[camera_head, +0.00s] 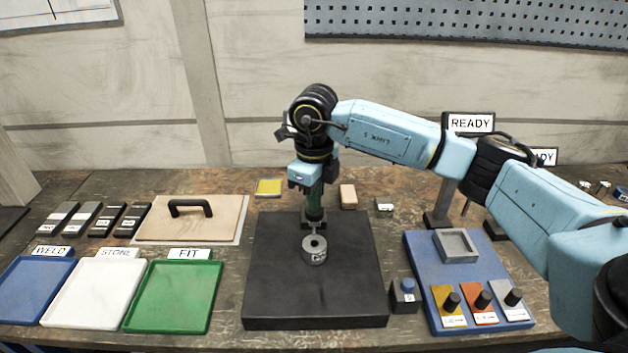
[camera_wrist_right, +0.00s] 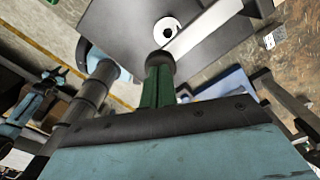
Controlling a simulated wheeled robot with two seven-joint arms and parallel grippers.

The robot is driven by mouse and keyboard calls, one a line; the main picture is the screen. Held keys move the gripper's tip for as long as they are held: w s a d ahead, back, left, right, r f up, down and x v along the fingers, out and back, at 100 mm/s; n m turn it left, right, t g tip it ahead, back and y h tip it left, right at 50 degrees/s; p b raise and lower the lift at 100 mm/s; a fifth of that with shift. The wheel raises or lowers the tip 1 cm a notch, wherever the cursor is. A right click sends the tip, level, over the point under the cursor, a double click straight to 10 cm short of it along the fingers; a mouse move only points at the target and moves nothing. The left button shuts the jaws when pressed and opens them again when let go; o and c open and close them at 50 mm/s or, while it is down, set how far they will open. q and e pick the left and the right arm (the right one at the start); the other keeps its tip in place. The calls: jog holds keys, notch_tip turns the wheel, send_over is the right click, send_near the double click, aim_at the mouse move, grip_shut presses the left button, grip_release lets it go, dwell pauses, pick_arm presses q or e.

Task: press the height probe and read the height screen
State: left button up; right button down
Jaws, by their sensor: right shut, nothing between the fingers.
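My right arm comes in from the right, and its gripper (camera_head: 315,214) points down over the black plate (camera_head: 275,285). Its fingers are shut and empty; they show as a green shaft with a dark tip, also in the right wrist view (camera_wrist_right: 159,66). A grey ring-shaped part (camera_head: 315,252) stands on the plate just below the fingertips. I cannot tell contact. A black block with a blue button (camera_head: 408,286) stands right of the plate; I cannot tell whether it is the height probe. My left gripper is out of view.
Blue (camera_head: 35,290), white (camera_head: 92,292) and green (camera_head: 172,296) trays lie at left. Behind them are a handled board (camera_head: 225,215) and several dark blocks. A blue base (camera_head: 420,255) with a grey square tray and knobbed blocks lies at right.

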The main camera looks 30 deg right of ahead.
jog(key=shift+r+p, duration=1.8)
jog(key=shift+r, duration=1.2)
jog(key=shift+r, duration=0.35)
notch_tip(320, 180, up, 13)
jog(key=shift+f, duration=0.15)
